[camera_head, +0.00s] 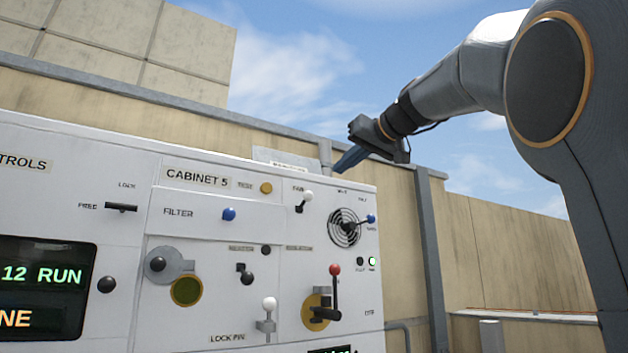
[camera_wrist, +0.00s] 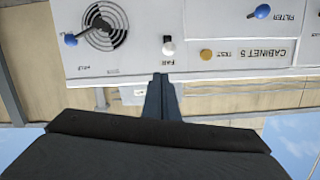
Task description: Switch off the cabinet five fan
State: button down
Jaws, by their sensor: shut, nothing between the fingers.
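The cabinet five panel (camera_head: 200,195) is white and carries the label "CABINET 5". The fan switch (camera_head: 308,197), a small white-knobbed lever, sits under the "FAN" label with its knob tilted up. It also shows in the upside-down wrist view (camera_wrist: 168,47), just beyond my fingertips. My gripper (camera_head: 338,170) is shut and empty at the panel's top edge, above and right of the switch. In the wrist view my closed blue fingers (camera_wrist: 160,78) point toward the FAN label, apart from the knob.
Right of the switch are a round fan grille (camera_head: 344,228) and a blue-knobbed lever (camera_head: 371,218). A green lamp (camera_head: 372,261) is lit below. A yellow test button (camera_head: 266,188) lies left. A red-knobbed lever (camera_head: 335,270) stands lower.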

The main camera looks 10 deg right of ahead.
jog(key=r, duration=0.2)
jog(key=s+r, duration=0.1)
jog(key=shift+a+r+n, duration=0.15)
jog(key=shift+a+n, duration=0.25)
jog(key=shift+w+a, duration=0.1)
jog(key=p, duration=0.4)
send_over(304, 202)
jog(key=s+d, duration=0.3)
jog(key=s, duration=0.2)
notch_tip(304, 202, down, 3)
jog(key=shift+w+a+f, duration=0.1)
jog(key=shift+a+f, duration=0.05)
jog(key=shift+f, duration=0.45)
jog(key=shift+w+a+f, duration=0.1)
jog(key=shift+f, duration=0.5)
